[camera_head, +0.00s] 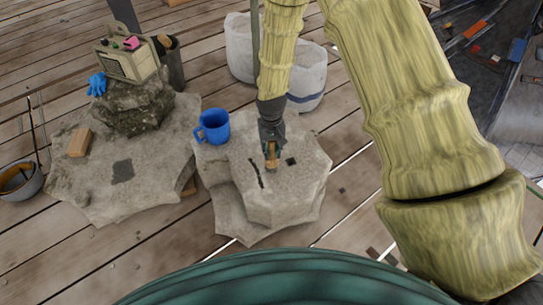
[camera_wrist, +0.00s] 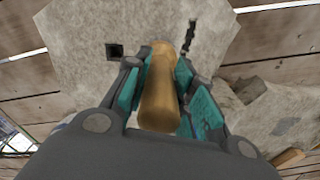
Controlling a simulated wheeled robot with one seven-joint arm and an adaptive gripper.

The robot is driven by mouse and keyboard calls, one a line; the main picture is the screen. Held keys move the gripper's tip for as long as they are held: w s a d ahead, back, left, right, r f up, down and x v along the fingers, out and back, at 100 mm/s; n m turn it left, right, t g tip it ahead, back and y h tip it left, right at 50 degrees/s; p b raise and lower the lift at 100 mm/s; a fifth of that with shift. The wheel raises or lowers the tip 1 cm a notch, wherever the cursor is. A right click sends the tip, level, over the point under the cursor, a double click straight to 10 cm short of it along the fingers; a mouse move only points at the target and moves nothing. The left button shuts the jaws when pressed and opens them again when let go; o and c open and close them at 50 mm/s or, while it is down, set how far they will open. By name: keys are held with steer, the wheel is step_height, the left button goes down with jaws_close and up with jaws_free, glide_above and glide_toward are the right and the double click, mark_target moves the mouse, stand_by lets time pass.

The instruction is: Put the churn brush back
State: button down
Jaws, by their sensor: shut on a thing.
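My gripper (camera_head: 272,150) is over the top of the pale stone block (camera_head: 286,205) in the middle of the head view. It is shut on a tan, rounded wooden piece, which I take to be the churn brush (camera_wrist: 159,88). In the wrist view it lies between the teal finger pads of my gripper (camera_wrist: 162,85). In the head view the lower end of the brush (camera_head: 272,161) shows just above or at the stone top; I cannot tell whether it touches. No bristles can be made out.
The stone top has a square dark hole (camera_head: 291,161) and a dark slot (camera_head: 255,172). A blue mug (camera_head: 213,127) stands at its back left. Left are another slab (camera_head: 95,190), a radio (camera_head: 130,60), blue glove (camera_head: 97,84) and bucket (camera_head: 20,181).

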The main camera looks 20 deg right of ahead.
mark_target(272, 156)
steer(key=shift+f+b, duration=0.4)
steer(key=shift+f, duration=1.3)
steer(key=shift+f, duration=0.1)
steer(key=c, duration=1.2)
jaws_free()
